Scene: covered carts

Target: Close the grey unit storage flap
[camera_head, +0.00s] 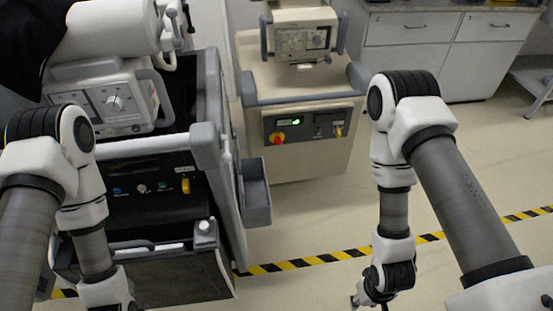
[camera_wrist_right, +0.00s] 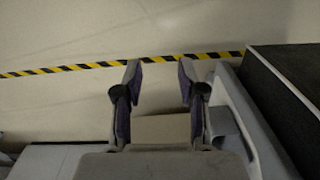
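The grey unit (camera_head: 205,150) stands at the left with a dark control panel on its front. My left gripper is below the head view. My right gripper (camera_head: 364,300) is low over the floor, right of the unit and apart from it. In the right wrist view its fingers (camera_wrist_right: 160,75) are spread, with nothing between them.
A beige cart (camera_head: 305,165) with a control panel stands behind, in the middle. A grey side bin (camera_head: 257,205) sticks out from the grey unit's right side. Yellow-black tape (camera_head: 320,257) crosses the floor. White cabinets (camera_head: 440,60) stand at the back right. Floor between the arms is clear.

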